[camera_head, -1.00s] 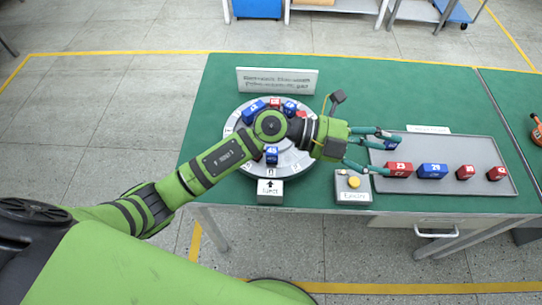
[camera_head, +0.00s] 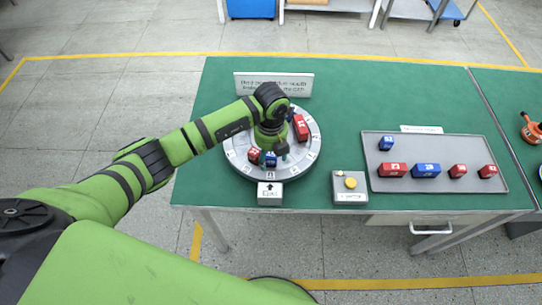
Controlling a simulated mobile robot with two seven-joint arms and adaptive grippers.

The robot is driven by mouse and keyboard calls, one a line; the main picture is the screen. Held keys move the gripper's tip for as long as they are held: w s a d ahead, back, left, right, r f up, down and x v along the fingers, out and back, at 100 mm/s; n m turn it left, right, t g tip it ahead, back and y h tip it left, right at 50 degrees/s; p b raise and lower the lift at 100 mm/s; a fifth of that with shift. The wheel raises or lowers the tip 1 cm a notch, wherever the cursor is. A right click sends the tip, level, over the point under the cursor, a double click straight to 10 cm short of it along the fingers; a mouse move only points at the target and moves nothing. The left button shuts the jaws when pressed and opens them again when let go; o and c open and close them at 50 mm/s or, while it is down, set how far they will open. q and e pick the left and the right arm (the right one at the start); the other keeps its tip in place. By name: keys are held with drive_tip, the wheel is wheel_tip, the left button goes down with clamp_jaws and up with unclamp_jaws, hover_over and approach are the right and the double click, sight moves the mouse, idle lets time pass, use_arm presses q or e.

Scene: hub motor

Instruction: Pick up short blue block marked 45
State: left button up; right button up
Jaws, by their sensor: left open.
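A short blue block (camera_head: 270,158) sits near the front edge of the round grey turntable (camera_head: 240,167); its marking is too small to read. My left gripper (camera_head: 275,151) is open and points down over the turntable, just behind and beside this block. Its fingers are partly hidden by my wrist, and I cannot tell whether they touch the block. Another short blue block (camera_head: 386,143) stands at the back left of the grey tray (camera_head: 440,150). A longer blue block (camera_head: 426,170) lies at the tray's front. My right gripper is not in view.
A red block (camera_head: 253,155) stands left of the blue block on the turntable. Another red block (camera_head: 300,128) is at its right. Several red blocks are in the tray. A button box (camera_head: 350,187) and a sign (camera_head: 273,85) stand on the green table (camera_head: 350,100).

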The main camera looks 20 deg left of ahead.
use_arm(q)
drive_tip(key=shift+f, duration=1.05)
clamp_jaws()
